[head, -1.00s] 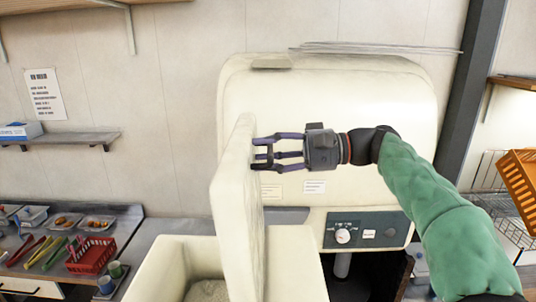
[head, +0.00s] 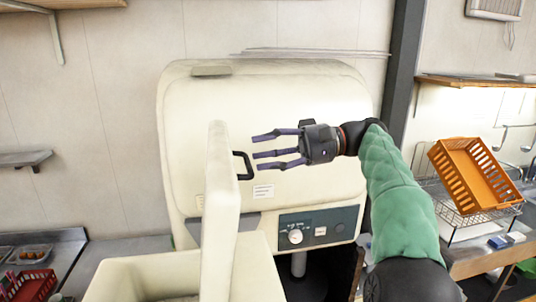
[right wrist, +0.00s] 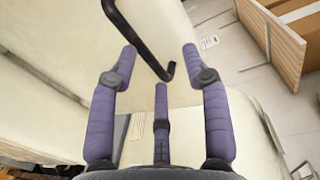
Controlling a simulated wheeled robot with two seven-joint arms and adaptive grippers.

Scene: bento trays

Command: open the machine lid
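The cream machine (head: 330,110) stands against the wall with a control panel and dial (head: 296,237) low on its front. Its lid (head: 218,190) stands upright, edge-on to the head camera, above the open cream tub (head: 120,275). The lid's black handle (head: 243,166) sticks out on its right side. My right gripper (head: 266,152) is open and empty, its purple fingers pointing left, a little right of the handle. In the right wrist view the handle (right wrist: 138,38) lies beyond the spread fingers (right wrist: 162,95), apart from them. My left gripper is not in view.
An orange crate (head: 468,175) sits on a wire rack at the right. A red basket (head: 30,285) stands on the counter at the lower left. A wall shelf (head: 25,160) is at the left.

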